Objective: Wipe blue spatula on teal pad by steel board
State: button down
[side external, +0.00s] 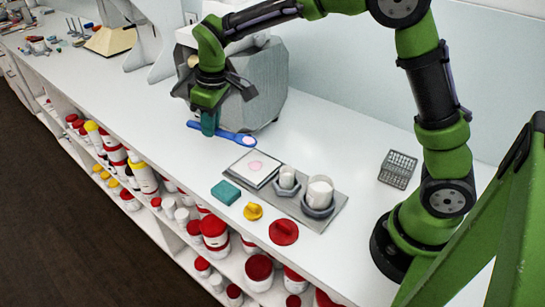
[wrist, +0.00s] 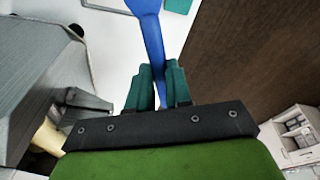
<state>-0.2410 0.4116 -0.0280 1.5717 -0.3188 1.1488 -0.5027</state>
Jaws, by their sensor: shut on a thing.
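My gripper (side external: 208,124) is shut on the blue spatula (side external: 230,136) and holds it above the white bench, in front of the grey mill. The spatula points right, and its end carries a pale pink smear (side external: 249,141). In the wrist view, the teal fingers (wrist: 158,88) close around the handle of the blue spatula (wrist: 152,35), whose broad end is cut off at the top. The teal pad (side external: 226,192) lies flat on the bench, left of the steel board (side external: 330,216), apart from the spatula. A teal patch, probably the pad, shows at the wrist view's top (wrist: 178,5).
The board bears a white tile (side external: 240,172) with a pink spot and two white jars (side external: 320,191) in grey holders. A yellow piece (side external: 253,211) and a red piece (side external: 284,232) lie near the front edge. A wire basket (side external: 398,168) stands right. The mill (side external: 262,85) is close behind.

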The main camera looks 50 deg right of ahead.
jog(key=w+a+f+n, duration=0.1)
jog(key=w+a, duration=0.3)
jog(key=a, duration=0.4)
notch_tip(320, 180, down, 10)
jog(key=shift+s+d+t, duration=0.3)
jog(key=shift+d, duration=0.15)
jog(key=shift+f, duration=0.4)
dwell(0.9)
jog(key=shift+w, duration=0.1)
jog(key=shift+w+a, duration=0.4)
jog(key=shift+w, duration=0.15)
jog(key=shift+s+d, duration=0.4)
jog(key=shift+s, duration=0.2)
